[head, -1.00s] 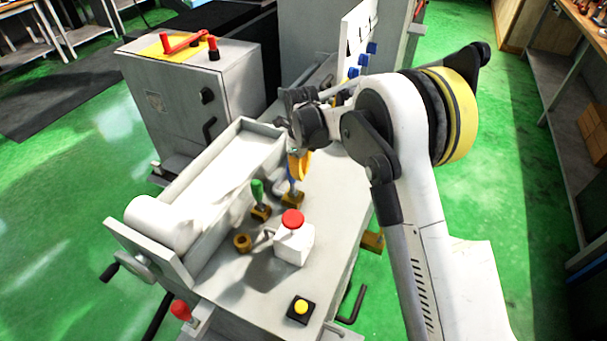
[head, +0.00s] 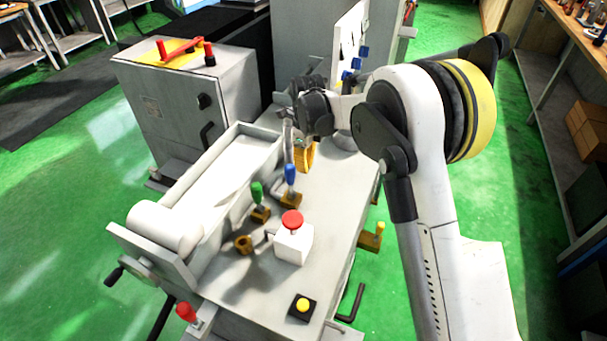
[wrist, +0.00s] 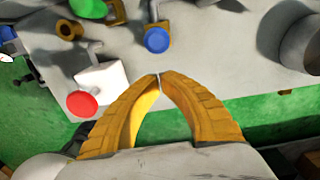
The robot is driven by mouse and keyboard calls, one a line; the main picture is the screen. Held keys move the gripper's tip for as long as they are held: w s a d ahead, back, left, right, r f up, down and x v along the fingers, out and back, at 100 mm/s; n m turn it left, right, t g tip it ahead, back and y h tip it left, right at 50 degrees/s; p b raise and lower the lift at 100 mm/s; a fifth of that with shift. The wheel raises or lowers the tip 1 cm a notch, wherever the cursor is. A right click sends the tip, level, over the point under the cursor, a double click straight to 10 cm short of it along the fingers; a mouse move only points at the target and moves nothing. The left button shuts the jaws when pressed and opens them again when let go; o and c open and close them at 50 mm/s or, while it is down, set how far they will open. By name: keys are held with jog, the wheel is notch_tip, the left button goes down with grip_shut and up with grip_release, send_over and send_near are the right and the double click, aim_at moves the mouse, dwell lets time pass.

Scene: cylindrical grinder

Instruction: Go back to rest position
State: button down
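My gripper (head: 304,158) is over the machine's grey table, with its orange fingers pointing down just behind and right of a blue-knobbed lever (head: 290,173). In the wrist view the two curved fingers of my gripper (wrist: 158,76) meet at the tips with nothing visible between them. The blue knob (wrist: 157,40) lies beyond the tips there, apart from them. A green-knobbed lever (head: 257,190) stands to the left of the blue one. My white arm reaches in from the right.
A white box with a red button (head: 292,220) and a yellow button (head: 302,306) sit on the near part of the table (head: 330,215). A grey cabinet (head: 185,110) stands at the back left. A panel with blue knobs (head: 350,45) rises behind the gripper. Green floor is open at right.

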notch_tip(320, 180, up, 5)
jog(key=a+p, duration=0.1)
jog(key=s+d+r+n+t, duration=0.3)
jog(key=s+d+r+n, duration=0.8)
jog(key=d+r, duration=0.4)
jog(key=s+d+n+t, duration=0.1)
jog(key=s+d+n, duration=0.2)
jog(key=s, duration=0.3)
jog(key=s+d+n+t, duration=0.1)
jog(key=s+d+n, duration=0.1)
jog(key=s+n, duration=0.2)
jog(key=s+d+f+n+t, duration=0.1)
jog(key=s+d+n+t, duration=0.1)
jog(key=s, duration=0.7)
jog(key=shift+s+d+n, duration=0.3)
jog(key=shift+d+n, duration=0.5)
jog(key=shift+n, duration=0.2)
